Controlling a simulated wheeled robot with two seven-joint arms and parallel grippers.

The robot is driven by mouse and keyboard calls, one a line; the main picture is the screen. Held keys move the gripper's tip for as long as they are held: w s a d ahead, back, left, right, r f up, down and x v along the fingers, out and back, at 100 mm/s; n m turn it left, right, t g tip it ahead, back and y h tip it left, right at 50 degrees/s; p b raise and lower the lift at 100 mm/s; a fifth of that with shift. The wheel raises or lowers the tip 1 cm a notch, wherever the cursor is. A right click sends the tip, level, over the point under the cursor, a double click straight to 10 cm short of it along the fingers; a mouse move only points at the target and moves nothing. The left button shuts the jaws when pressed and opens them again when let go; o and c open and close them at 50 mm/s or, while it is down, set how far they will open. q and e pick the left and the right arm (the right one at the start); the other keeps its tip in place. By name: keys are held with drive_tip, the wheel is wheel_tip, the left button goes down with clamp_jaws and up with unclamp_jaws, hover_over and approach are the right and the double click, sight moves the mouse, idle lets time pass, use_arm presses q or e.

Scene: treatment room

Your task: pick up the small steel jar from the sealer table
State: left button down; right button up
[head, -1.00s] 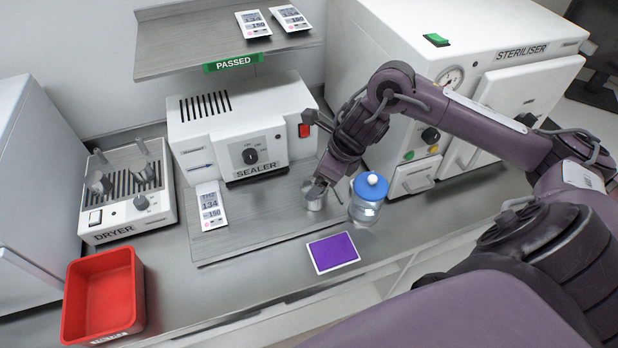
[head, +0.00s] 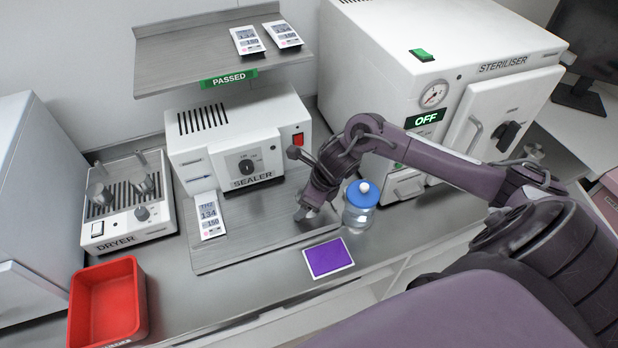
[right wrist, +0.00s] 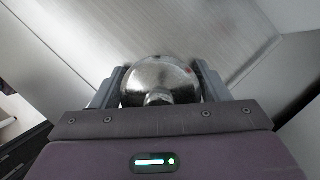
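The small steel jar (right wrist: 158,76) shows in the right wrist view as a shiny round lid with a knob. It lies between the two fingers of my right gripper (right wrist: 158,88), which appear closed against its sides. In the head view my right gripper (head: 306,212) points down over the right part of the grey wood-grain sealer table (head: 250,238) and largely hides the jar. I cannot tell whether the jar's base touches the surface. My left gripper is in neither current view.
A glass jar with a blue lid (head: 360,207) stands close to the right of my gripper. A purple card (head: 328,257) lies in front. The sealer (head: 240,135) is behind, the dryer (head: 127,205) and red bin (head: 107,300) to the left, the steriliser (head: 470,75) to the right.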

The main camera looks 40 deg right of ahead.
drive_tip(key=c, duration=0.7)
drive_tip(key=shift+c, duration=0.4)
drive_tip(key=shift+w+r, duration=0.1)
drive_tip(key=shift+r, duration=0.05)
